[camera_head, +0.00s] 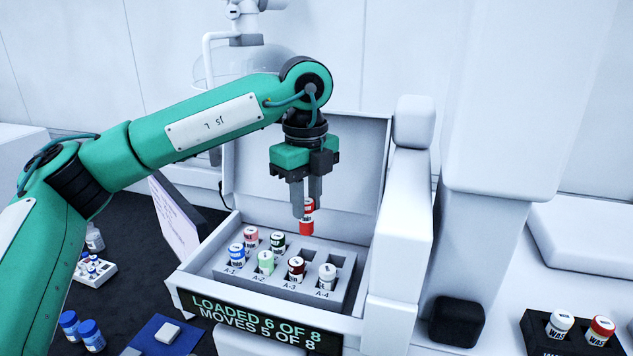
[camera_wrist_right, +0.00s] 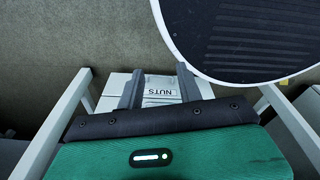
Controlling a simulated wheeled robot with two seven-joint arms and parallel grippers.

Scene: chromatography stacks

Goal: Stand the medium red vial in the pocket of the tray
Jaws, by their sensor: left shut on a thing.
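My left gripper (camera_head: 306,212) is shut on a red vial (camera_head: 306,227) with a pale label band. It holds the vial roughly upright above the back row of the grey tray (camera_head: 347,283); the vial's upper part is partly hidden by the fingers. The tray's front row, marked A-1 to A-4, holds a blue, a light green, a dark red and a white vial. A pink vial (camera_head: 251,238) and a dark green vial (camera_head: 278,241) stand at the back left. The back right pockets look empty. My right gripper (camera_wrist_right: 160,85) has its fingers apart in the right wrist view.
The tray sits in a white case with a raised lid (camera_head: 345,165) behind it. A sign (camera_head: 265,322) reads "LOADED 6 OF 8, MOVES 5 OF 8". A waste rack (camera_head: 540,334) stands at the right. A box labelled NUTS (camera_wrist_right: 160,92) lies beyond my right fingers.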

